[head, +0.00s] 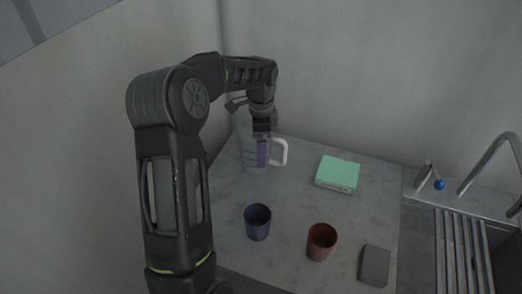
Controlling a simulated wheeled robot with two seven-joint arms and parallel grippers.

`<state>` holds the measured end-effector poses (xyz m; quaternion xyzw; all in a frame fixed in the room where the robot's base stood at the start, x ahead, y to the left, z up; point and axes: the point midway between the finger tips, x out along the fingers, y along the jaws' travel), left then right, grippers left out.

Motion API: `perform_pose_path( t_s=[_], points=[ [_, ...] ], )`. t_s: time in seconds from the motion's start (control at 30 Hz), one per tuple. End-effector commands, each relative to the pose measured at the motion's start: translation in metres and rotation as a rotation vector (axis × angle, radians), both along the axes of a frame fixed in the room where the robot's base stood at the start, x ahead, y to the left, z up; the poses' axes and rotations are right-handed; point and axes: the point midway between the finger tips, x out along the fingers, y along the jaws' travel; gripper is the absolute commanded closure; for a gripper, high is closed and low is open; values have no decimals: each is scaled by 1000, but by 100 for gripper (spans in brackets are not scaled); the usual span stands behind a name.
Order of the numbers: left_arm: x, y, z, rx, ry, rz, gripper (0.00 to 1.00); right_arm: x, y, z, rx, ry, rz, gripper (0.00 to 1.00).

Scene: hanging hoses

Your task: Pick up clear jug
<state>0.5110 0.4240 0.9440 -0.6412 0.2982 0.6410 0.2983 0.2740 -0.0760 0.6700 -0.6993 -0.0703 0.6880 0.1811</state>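The clear jug (248,157) stands near the back left corner of the counter, with its white handle (282,151) on its right side. It looks upright. My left gripper (263,150) points down at the jug, between its body and handle in the picture. The fingers overlap the jug there, and I cannot tell whether they touch it or are closed on it. My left arm comes up from the lower left and reaches over to the jug. My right gripper is not in view.
A dark purple cup (257,222), a red-brown cup (321,242) and a grey block (375,265) are along the counter's front. A mint green box (338,174) lies right of the jug. A sink with a faucet (492,160) is at the right. Walls stand close behind and left.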

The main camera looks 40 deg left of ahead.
Motion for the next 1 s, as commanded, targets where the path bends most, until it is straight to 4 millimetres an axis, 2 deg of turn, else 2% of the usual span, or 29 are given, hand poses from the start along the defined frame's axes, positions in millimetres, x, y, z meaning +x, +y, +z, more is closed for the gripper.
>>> perform_pose_path(
  t_s=[0.37, 1.0],
  points=[
    [0, 0, 0, 0, 0, 0, 0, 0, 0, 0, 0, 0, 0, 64],
    [0, 0, 1, 0, 0, 0, 52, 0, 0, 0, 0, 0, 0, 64]
  ],
)
